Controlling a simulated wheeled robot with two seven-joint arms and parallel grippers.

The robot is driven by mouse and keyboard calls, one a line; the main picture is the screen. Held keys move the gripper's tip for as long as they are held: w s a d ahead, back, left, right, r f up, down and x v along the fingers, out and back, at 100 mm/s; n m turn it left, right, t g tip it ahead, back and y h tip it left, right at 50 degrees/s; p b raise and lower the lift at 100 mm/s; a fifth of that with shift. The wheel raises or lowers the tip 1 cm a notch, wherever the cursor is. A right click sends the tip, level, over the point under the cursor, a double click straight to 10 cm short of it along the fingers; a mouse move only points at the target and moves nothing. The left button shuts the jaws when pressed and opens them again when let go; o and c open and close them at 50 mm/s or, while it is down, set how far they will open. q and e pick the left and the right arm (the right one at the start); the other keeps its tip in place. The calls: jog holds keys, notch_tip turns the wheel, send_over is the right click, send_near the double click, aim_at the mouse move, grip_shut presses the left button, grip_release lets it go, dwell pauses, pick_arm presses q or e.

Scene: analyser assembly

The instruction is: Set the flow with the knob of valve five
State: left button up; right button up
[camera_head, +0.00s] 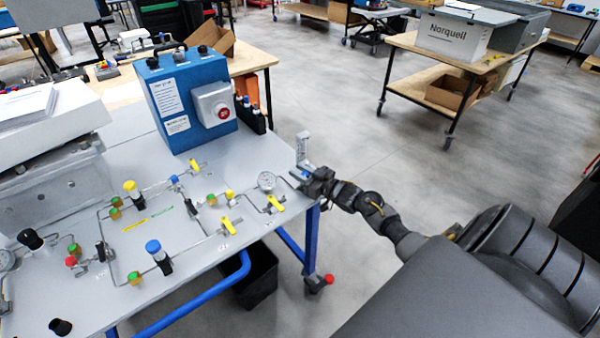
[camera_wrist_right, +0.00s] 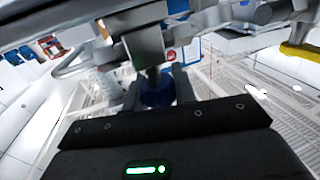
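My right gripper (camera_head: 310,178) is at the right edge of the grey panel table (camera_head: 185,236), beside an upright flow meter (camera_head: 302,148). In the right wrist view a blue knob (camera_wrist_right: 157,92) on a grey metal stem lies between the two fingers of my right gripper (camera_wrist_right: 158,88). The fingers are close on both sides of it; I cannot tell whether they press on it. In the head view this knob is hidden at the gripper. The number of the valve cannot be read. My left gripper is not in view.
A blue analyser box (camera_head: 181,95) with a red button stands behind. Several other coloured knobs and thin pipes cover the panel. Open floor lies right of the table.

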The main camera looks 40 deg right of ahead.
jog(key=shift+c, duration=1)
jog(key=n+y+b, duration=0.1)
jog(key=y+b, duration=0.1)
jog(key=shift+f+n+g+b, duration=0.3)
jog(key=shift+n+g, duration=0.1)
jog(key=shift+s+a+r+n+y+b, duration=0.1)
jog(key=shift+a+r+n+y+b, duration=0.15)
jog(key=shift+y, duration=0.55)
jog(key=o, duration=1)
